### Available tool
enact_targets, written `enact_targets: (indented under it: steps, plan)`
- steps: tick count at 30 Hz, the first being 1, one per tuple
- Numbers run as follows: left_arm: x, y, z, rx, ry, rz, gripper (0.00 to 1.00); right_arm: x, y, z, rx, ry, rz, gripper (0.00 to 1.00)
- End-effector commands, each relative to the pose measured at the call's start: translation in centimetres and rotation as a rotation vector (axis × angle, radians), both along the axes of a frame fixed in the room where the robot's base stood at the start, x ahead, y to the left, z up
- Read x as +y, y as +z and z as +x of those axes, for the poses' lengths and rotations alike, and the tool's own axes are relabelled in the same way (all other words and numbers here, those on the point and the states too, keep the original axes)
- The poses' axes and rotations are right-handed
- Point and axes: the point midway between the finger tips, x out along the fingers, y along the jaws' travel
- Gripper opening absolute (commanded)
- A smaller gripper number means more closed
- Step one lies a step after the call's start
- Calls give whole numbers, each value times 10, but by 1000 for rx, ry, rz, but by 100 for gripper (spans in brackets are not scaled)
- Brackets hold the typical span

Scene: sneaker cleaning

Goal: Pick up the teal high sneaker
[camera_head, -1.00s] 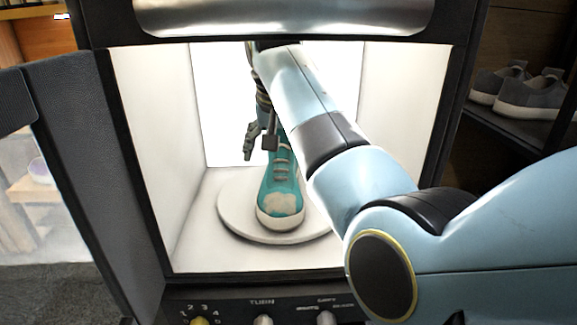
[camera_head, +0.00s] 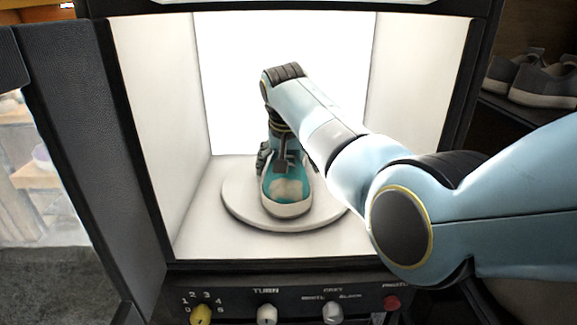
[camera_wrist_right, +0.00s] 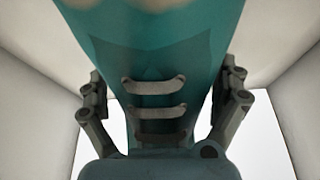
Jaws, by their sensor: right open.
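The teal sneaker (camera_head: 287,192) stands on a round white turntable (camera_head: 240,207) inside a bright white cabinet, its pale toe towards me. My right gripper (camera_head: 279,158) is inside the cabinet, over the upper part of the shoe, and hides much of it. In the right wrist view the teal shoe (camera_wrist_right: 155,60) with its grey lace bars fills the middle. The open fingers of my right gripper (camera_wrist_right: 163,95) stand one on each side of it. I cannot tell whether they touch it. My left gripper is not in view.
The cabinet's side walls (camera_head: 160,150) stand close around my right arm. A control panel with knobs (camera_head: 267,313) runs along the front below the opening. An open dark door (camera_head: 85,150) is at left. Grey shoes (camera_head: 535,80) stand on a shelf at right.

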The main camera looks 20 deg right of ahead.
Motion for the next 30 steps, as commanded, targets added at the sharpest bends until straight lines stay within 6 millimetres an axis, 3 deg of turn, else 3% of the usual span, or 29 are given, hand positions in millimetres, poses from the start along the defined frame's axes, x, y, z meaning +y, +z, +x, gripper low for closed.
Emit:
enact_targets:
  steps: [5, 20, 30]
  plan:
    - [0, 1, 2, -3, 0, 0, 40, 0, 1, 0, -1, 0, 0, 97]
    - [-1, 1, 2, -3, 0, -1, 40, 0, 1, 0, 0, 0, 0, 32]
    - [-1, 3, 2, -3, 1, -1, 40, 0, 12, 1, -5, -1, -1, 30]
